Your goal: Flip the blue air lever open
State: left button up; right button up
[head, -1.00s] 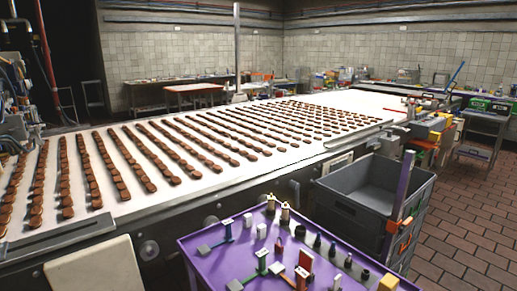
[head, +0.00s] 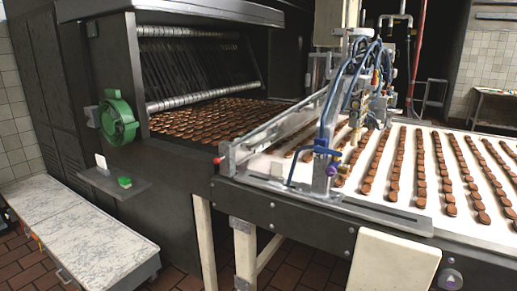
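A blue bent bar (head: 303,153) shows on the near side of the depositing machine (head: 350,95), at the front left of the conveyor. It runs across to an upright silver post and bends down at its left end. It looks like the blue air lever, but it is small, and I cannot tell whether it stands open or closed. A small purple part (head: 333,169) sits just right of it, low on the post. Blue hoses (head: 330,90) hang above. Neither of my grippers is in view.
Rows of brown biscuits lie on the white conveyor (head: 405,195). A dark oven (head: 165,190) with a green round part (head: 117,119) stands left. A red knob (head: 217,160) sticks out at the conveyor corner. A low grey cabinet (head: 85,240) stands at far left.

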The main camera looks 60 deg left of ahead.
aim_at(318, 148)
jog(key=u, duration=1.45)
